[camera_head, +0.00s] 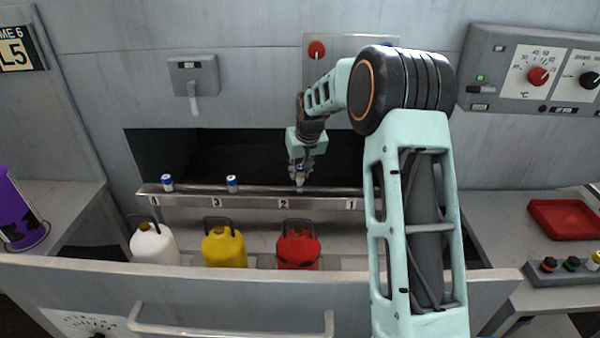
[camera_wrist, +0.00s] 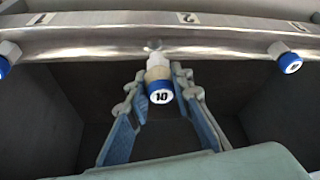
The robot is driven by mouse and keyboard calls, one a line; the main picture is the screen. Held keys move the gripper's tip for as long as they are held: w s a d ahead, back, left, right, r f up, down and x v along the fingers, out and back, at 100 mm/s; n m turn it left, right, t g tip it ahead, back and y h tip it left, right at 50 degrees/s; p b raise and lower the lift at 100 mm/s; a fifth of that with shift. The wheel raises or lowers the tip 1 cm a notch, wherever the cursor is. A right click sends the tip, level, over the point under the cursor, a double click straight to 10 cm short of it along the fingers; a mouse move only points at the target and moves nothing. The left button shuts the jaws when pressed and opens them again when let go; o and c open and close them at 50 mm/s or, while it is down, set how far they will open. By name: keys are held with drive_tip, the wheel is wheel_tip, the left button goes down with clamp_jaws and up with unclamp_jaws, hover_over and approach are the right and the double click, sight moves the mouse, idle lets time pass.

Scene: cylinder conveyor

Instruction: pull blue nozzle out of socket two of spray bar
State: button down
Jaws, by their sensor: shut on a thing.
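The blue nozzle (camera_wrist: 160,92), with a pale body and a blue ring around a marked white face, is at the socket labelled 2 of the spray bar (camera_wrist: 100,42). It also shows in the head view (camera_head: 299,182) above label 2 on the bar (camera_head: 250,202). My gripper (camera_wrist: 158,76) is shut on this nozzle, one finger on each side; it also shows in the head view (camera_head: 300,174). The nozzle's pale neck overlaps the bar's edge in the wrist view. I cannot tell whether it is still seated in the socket.
Other blue-and-white nozzles stand at socket 3 (camera_head: 232,184) and socket 4 (camera_head: 167,183). One shows right of mine in the wrist view (camera_wrist: 290,62). White (camera_head: 153,245), yellow (camera_head: 224,248) and red (camera_head: 298,248) jugs stand below the bar. My arm hides the bar's right end.

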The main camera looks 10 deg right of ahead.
drive_tip(key=shift+r+p, duration=1.85)
drive_tip(key=shift+r, duration=1.35)
